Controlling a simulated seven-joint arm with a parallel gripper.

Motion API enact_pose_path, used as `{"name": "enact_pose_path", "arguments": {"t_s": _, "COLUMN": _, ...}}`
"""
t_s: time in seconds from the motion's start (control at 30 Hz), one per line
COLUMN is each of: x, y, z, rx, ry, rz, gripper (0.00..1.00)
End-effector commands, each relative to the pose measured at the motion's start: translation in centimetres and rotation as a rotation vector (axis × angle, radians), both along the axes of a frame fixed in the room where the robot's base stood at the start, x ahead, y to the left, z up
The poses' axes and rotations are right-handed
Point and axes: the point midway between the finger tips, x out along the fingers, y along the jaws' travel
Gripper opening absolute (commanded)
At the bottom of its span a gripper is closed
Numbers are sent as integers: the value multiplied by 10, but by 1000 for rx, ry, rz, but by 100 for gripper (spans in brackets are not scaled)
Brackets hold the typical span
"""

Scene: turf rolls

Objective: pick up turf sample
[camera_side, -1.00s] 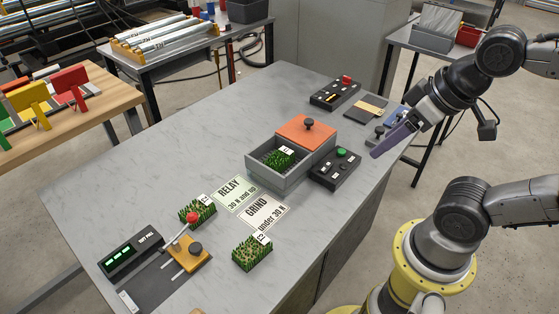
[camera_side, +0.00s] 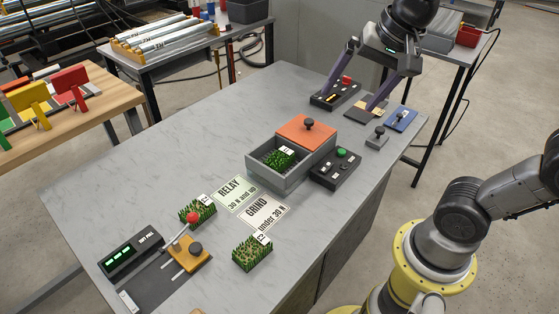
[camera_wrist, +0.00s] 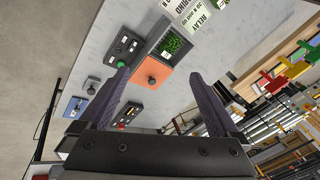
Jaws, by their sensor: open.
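One turf sample (camera_side: 279,158) with a white tag lies inside the grey box (camera_side: 290,178); it also shows in the wrist view (camera_wrist: 174,45). A second turf sample (camera_side: 252,254) stands on the table below the GRIND card. A third turf sample (camera_side: 205,212) sits left of the RELAY card, with a red-knobbed lever in front of it. My gripper (camera_side: 350,102) is open and empty over the far end of the table, beyond the orange lid. In the wrist view its fingers (camera_wrist: 165,85) are spread wide with the lid between and beyond them.
The orange lid (camera_side: 306,130) with a black knob is at the box's back half. A green-button box (camera_side: 335,168) is to its right, a red-button box (camera_side: 335,94) behind. A tester with a display (camera_side: 130,253) stands at front left. The table's left middle is clear.

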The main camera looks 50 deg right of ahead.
Motion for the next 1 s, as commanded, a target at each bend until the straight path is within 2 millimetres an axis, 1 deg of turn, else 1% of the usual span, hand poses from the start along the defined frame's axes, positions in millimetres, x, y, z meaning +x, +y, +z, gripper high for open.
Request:
{"name": "enact_pose_path", "arguments": {"t_s": 0.03, "x": 23, "y": -1, "z": -1, "rx": 38, "ry": 38, "rz": -94, "gripper": 98}}
{"name": "enact_pose_path", "arguments": {"t_s": 0.17, "x": 74, "y": -4, "z": -9, "rx": 114, "ry": 118, "rz": -312, "gripper": 98}}
{"name": "enact_pose_path", "arguments": {"t_s": 0.2, "x": 89, "y": -5, "z": -16, "rx": 129, "ry": 144, "rz": -370, "gripper": 98}}
{"name": "enact_pose_path", "arguments": {"t_s": 0.27, "x": 111, "y": -6, "z": -27, "rx": 147, "ry": 182, "rz": -446, "gripper": 98}}
{"name": "enact_pose_path", "arguments": {"t_s": 0.3, "x": 124, "y": -7, "z": -36, "rx": 154, "ry": 207, "rz": -490, "gripper": 98}}
{"name": "enact_pose_path", "arguments": {"t_s": 0.37, "x": 142, "y": -9, "z": -52, "rx": 158, "ry": 245, "rz": -538, "gripper": 98}}
{"name": "enact_pose_path", "arguments": {"t_s": 0.4, "x": 153, "y": -10, "z": -63, "rx": 157, "ry": 270, "rz": -559, "gripper": 98}}
{"name": "enact_pose_path", "arguments": {"t_s": 0.43, "x": 159, "y": -11, "z": -71, "rx": 154, "ry": 286, "rz": -567, "gripper": 98}}
{"name": "enact_pose_path", "arguments": {"t_s": 0.5, "x": 171, "y": -13, "z": -90, "rx": 146, "ry": 322, "rz": -573, "gripper": 98}}
{"name": "enact_pose_path", "arguments": {"t_s": 0.6, "x": 178, "y": -14, "z": -112, "rx": 134, "ry": 367, "rz": -578, "gripper": 98}}
{"name": "enact_pose_path", "arguments": {"t_s": 0.87, "x": 177, "y": -15, "z": -145, "rx": 125, "ry": 408, "rz": -583, "gripper": 98}}
{"name": "enact_pose_path", "arguments": {"t_s": 1.0, "x": 177, "y": -15, "z": -171, "rx": 124, "ry": 408, "rz": -582, "gripper": 98}}
